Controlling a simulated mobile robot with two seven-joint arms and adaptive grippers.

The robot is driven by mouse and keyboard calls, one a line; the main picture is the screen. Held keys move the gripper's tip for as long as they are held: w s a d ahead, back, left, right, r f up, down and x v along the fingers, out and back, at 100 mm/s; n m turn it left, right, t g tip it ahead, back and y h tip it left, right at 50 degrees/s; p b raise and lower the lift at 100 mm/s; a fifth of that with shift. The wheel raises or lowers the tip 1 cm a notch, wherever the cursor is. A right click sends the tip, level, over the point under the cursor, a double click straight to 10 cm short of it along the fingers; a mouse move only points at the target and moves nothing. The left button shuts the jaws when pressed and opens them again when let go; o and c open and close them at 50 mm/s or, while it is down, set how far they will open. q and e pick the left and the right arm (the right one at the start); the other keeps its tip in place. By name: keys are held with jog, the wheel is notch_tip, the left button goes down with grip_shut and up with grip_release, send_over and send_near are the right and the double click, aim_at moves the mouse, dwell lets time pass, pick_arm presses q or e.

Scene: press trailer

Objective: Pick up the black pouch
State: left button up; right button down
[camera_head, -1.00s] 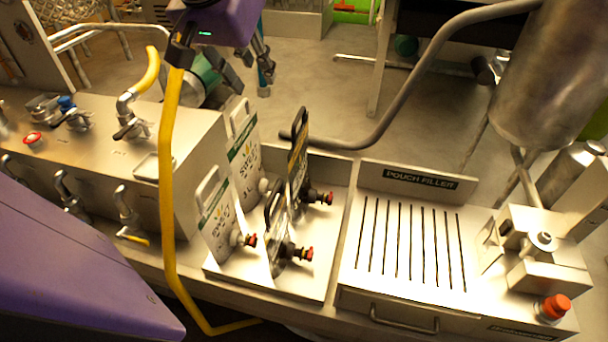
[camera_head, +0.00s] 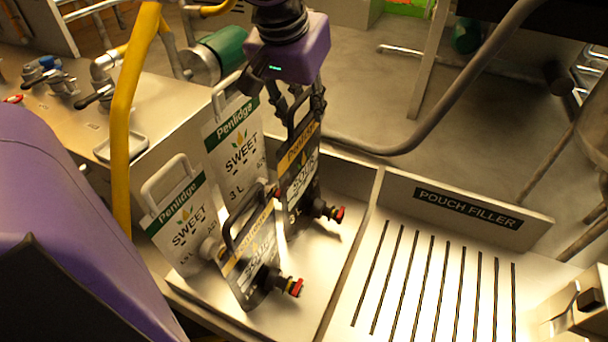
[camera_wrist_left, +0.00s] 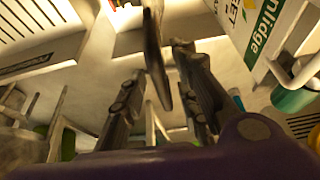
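Two black pouches stand upright in a metal tray (camera_head: 322,288). The rear, larger black pouch (camera_head: 297,182) has a loop handle at its top and a red-tipped spout. The front, smaller black pouch (camera_head: 250,262) stands nearer me. My left gripper (camera_head: 299,106) is at the rear black pouch's handle, its fingers apart on either side. In the left wrist view, the dark handle (camera_wrist_left: 155,62) lies between the open fingers; I cannot tell whether either finger touches it. My right gripper is not in view.
Two white pouches stand left of the black ones: a larger rear one (camera_head: 238,150) and a smaller front one (camera_head: 178,222). A slotted pouch filler (camera_head: 415,205) is on the right. A yellow hose (camera_head: 122,125) and grey pipe (camera_head: 430,120) cross nearby.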

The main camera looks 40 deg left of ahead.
aim_at(307, 115)
pick_arm(q)
jog(key=b+x, duration=0.1)
jog(key=x, duration=0.2)
jog(key=shift+w+f, duration=0.15)
jog(key=shift+f, duration=0.2)
grip_shut()
jog(key=shift+r, duration=0.1)
